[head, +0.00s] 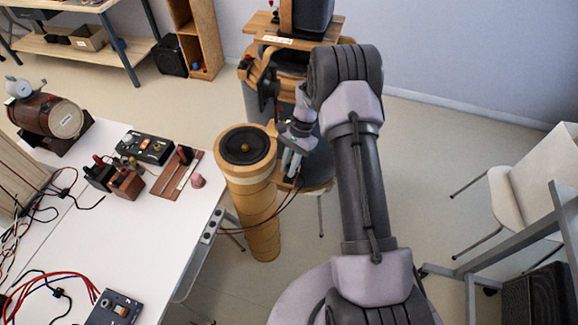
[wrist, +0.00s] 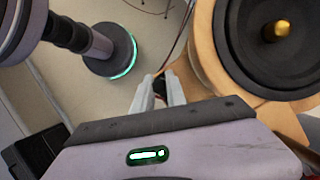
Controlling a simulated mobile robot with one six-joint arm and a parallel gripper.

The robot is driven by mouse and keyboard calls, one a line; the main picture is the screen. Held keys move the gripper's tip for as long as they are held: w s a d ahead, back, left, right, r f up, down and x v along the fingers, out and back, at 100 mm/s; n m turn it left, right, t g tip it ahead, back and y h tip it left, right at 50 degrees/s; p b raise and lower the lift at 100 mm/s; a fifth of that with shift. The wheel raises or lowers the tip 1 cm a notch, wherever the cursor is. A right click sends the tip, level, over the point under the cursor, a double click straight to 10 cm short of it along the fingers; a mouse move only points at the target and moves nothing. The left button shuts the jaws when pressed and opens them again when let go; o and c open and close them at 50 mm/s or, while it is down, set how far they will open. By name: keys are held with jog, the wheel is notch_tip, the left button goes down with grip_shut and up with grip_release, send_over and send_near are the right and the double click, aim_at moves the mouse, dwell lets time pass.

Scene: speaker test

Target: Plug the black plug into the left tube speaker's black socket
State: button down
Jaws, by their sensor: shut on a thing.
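A tube speaker (head: 252,185) of light wood stands upright beside the table, with a black round driver in its top. The speaker's top also fills the upper right of the wrist view (wrist: 206,62). My gripper (head: 290,172) is just right of the speaker's upper part. In the wrist view my gripper (wrist: 159,88) is shut on a small dark thing, apparently the black plug (wrist: 160,84), mostly hidden between the fingers. Thin red and dark leads (head: 284,205) hang from near my gripper and run down left past the tube. The black socket cannot be made out.
The white table (head: 185,225) at left bears a small barrel (head: 45,115), dark boxes and loose cables. A wooden stand with dark gear rises behind my gripper. A white chair (head: 508,205) stands at right. Open floor lies between chair and stand.

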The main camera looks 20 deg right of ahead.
aim_at(289, 165)
jog(key=shift+f+b, duration=0.7)
jog(key=shift+f, duration=0.15)
jog(key=c, duration=1.3)
grip_release()
jog(key=shift+r+p, duration=2.35)
jog(key=shift+r, duration=1.5)
jog(key=shift+f, duration=0.1)
